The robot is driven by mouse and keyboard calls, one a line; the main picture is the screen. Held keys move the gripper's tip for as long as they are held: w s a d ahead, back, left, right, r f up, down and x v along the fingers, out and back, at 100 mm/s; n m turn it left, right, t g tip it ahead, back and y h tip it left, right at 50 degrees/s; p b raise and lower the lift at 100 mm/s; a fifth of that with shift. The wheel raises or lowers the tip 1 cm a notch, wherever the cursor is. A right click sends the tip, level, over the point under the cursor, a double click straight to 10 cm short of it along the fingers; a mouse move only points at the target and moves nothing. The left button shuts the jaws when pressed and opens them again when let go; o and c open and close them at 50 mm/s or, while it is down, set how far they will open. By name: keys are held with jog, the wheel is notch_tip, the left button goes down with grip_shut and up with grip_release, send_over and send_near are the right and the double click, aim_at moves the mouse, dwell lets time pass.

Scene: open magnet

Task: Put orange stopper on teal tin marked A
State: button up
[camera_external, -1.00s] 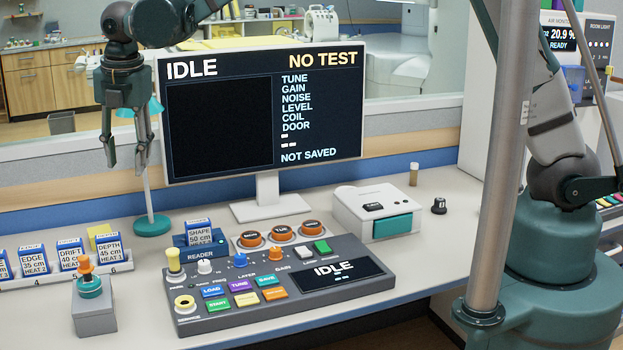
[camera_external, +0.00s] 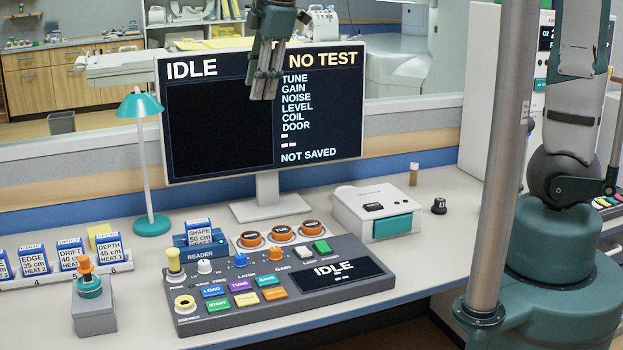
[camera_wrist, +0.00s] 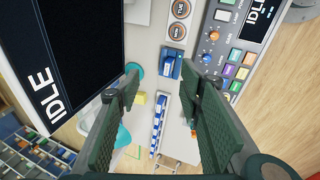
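My gripper (camera_external: 264,90) hangs in front of the upper part of the monitor, well above the desk. In the wrist view my gripper (camera_wrist: 160,92) is open, its two dark fingers wide apart with nothing between them. I see no piece that is clearly an orange stopper, and no teal tin with a readable A. The closest match is an orange knob (camera_external: 85,264) upright on a round teal piece (camera_external: 88,287), on a grey box at the front left of the desk. In the wrist view a finger hides most of that area.
The monitor (camera_external: 210,130) stands behind the console (camera_external: 220,318). A teal lamp (camera_external: 152,226), a card rack (camera_external: 120,267), a blue card reader (camera_external: 190,240), orange-topped round pieces (camera_external: 282,233) and a white box with a teal front (camera_external: 392,227) also stand on the desk.

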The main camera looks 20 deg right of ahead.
jog(key=s+d+r+m+t, duration=0.1)
jog(key=s+d+m, duration=0.3)
jog(key=d, duration=0.7)
jog(key=s+d+r+m+t, duration=0.15)
jog(key=d+m, duration=0.35)
jog(key=d, duration=0.6)
jog(key=s+d+f+m, duration=0.2)
jog(key=s+d+m, duration=0.3)
jog(key=d, duration=0.3)
jog(key=s+d+f+m+t+h, duration=0.1)
jog(key=s+d+f+m, duration=0.2)
jog(key=s+d+m, duration=0.2)
jog(key=s+d, duration=0.2)
jog(key=d, duration=0.1)
jog(key=shift+s+d, duration=0.15)
jog(key=shift+s, duration=0.2)
jog(key=shift+f, duration=0.15)
